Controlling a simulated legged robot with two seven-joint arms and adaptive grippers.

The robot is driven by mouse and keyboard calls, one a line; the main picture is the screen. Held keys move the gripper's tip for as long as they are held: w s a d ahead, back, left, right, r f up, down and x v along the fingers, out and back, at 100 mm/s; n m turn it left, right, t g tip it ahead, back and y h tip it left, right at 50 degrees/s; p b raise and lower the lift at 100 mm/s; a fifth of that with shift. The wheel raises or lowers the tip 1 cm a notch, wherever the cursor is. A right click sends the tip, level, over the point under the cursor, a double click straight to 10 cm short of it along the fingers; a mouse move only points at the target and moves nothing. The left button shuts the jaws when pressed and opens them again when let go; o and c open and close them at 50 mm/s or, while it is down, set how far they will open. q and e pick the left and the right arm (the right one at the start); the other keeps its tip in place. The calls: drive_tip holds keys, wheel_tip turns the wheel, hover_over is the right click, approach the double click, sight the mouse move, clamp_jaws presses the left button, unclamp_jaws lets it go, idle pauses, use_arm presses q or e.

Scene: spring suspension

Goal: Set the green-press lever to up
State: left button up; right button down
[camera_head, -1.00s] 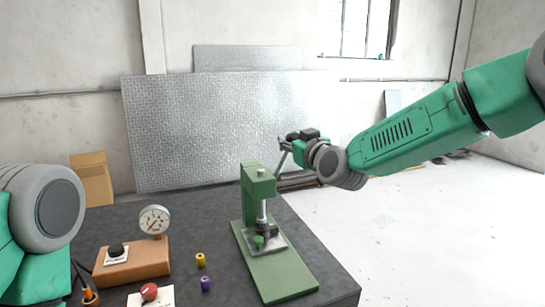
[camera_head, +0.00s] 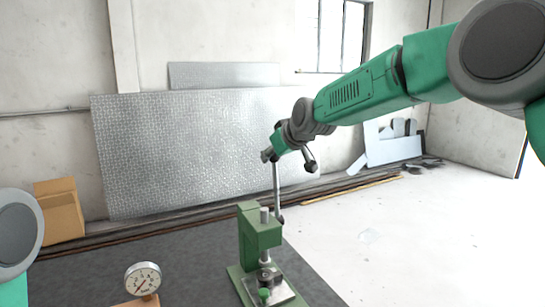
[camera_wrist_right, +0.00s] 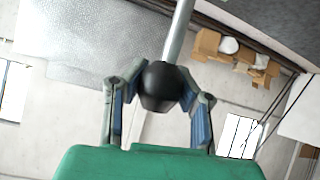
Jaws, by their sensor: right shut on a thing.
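The green press (camera_head: 262,240) stands on the dark table, its base cut off by the bottom edge of the head view. Its lever (camera_head: 277,190) is a grey rod rising almost upright from the press's right side to my right gripper (camera_head: 270,155). In the right wrist view the lever's black knob (camera_wrist_right: 160,85) sits between the two fingers of my right gripper (camera_wrist_right: 158,92), which is shut on it. The lever rod (camera_wrist_right: 178,35) runs up out of that picture. Only part of my left arm shows at the left edge; its gripper is out of view.
A round gauge (camera_head: 142,279) stands left of the press. A cardboard box (camera_head: 60,210) and a large metal sheet (camera_head: 190,150) are behind the table. Open floor lies to the right. The air around the raised lever looks clear.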

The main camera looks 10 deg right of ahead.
drive_tip(key=shift+w+a+r, duration=0.1)
drive_tip(key=shift+w+r, duration=0.3)
drive_tip(key=shift+w, duration=0.05)
drive_tip(key=c, duration=1.1)
unclamp_jaws()
drive_tip(key=shift+c, duration=0.2)
drive_tip(key=shift+s+f, duration=0.15)
drive_tip(key=shift+s, duration=0.05)
drive_tip(key=v, duration=1.2)
drive_tip(key=shift+w, duration=0.1)
